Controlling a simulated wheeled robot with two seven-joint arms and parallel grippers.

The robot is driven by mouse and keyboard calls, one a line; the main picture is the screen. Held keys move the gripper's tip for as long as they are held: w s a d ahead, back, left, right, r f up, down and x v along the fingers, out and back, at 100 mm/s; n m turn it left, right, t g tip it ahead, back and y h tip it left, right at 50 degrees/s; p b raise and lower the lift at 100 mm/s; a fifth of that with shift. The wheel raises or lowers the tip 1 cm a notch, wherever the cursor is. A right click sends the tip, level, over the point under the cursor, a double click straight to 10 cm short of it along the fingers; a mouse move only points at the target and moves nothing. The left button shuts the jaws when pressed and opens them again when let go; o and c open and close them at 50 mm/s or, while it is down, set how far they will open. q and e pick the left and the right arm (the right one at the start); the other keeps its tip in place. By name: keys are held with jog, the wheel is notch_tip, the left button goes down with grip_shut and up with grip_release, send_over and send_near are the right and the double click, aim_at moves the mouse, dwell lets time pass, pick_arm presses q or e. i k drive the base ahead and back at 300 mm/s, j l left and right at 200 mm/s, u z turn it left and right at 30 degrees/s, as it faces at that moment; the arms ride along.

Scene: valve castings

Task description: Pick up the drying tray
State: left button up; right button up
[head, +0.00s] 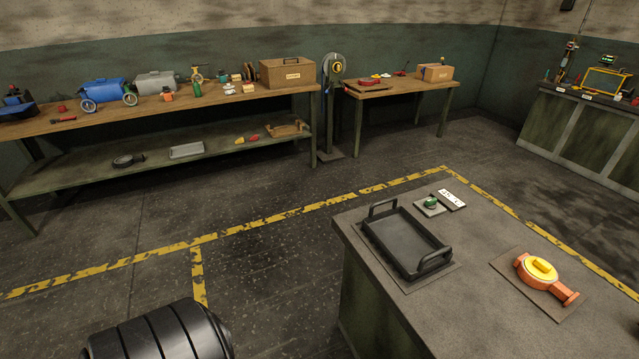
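The drying tray (404,243) is a dark rectangular tray with a raised handle at its far-left end and another at its near-right end. It lies flat on a thin mat on the grey-topped bench (420,300) at the lower right. It looks empty. Neither of my grippers shows in the head view, so nothing is seen touching the tray.
An orange and yellow valve casting (541,272) lies on a mat right of the tray. A small green-topped part (431,203) and a white label card (452,196) sit behind it. A wooden workbench (160,105) stands at the back left.

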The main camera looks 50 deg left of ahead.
aim_at(414, 250)
jog(key=u, duration=0.75)
